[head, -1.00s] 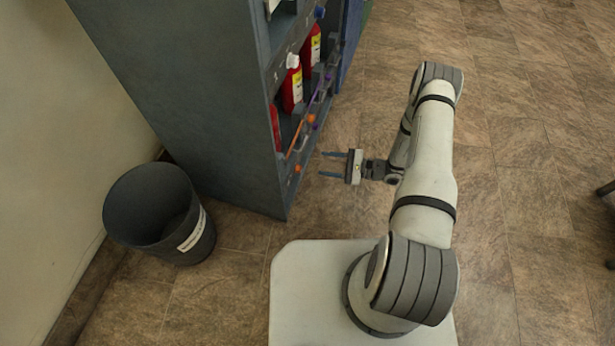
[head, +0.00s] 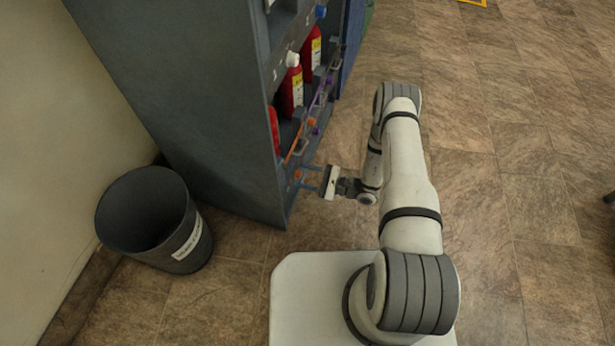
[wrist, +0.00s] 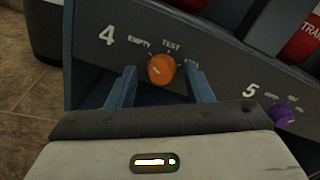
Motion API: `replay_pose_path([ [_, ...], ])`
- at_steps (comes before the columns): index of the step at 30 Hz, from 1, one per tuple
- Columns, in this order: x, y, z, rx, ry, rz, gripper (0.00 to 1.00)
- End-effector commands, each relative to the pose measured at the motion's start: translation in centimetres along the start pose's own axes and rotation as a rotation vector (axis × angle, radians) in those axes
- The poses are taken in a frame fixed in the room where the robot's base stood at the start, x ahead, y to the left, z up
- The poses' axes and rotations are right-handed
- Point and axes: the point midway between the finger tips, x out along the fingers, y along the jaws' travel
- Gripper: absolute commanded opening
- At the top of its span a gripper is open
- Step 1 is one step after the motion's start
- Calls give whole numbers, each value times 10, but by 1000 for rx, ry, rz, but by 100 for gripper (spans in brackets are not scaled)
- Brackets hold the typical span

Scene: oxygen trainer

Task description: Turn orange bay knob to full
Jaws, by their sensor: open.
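The orange knob (wrist: 162,69) is on the grey panel of bay 4 in the wrist view. Labels EMPTY, TEST and a third, partly hidden by a finger, sit around it. A pale mark on the knob points to its lower left side as seen there. My gripper (wrist: 163,88) is open, with one blue finger on each side of the knob. I cannot tell whether the fingers touch it. In the head view my gripper (head: 309,178) reaches left to the cabinet front, at the low orange knob (head: 297,175).
A purple knob (wrist: 281,115) of bay 5 lies to the right. Red bottles (head: 292,88) stand in the grey cabinet (head: 215,110). A dark bin (head: 150,215) stands left of the cabinet. The floor to the right of my arm is clear.

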Motion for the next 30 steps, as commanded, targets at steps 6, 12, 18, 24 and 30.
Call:
replay_pose_path([
  [6,0,0,0,0,0,-1,46],
  [12,0,0,0,0,0,-1,31],
  [18,0,0,0,0,0,-1,14],
  [24,-3,-1,-1,1,1,-1,1],
  [30,0,1,0,22,0,0,1],
])
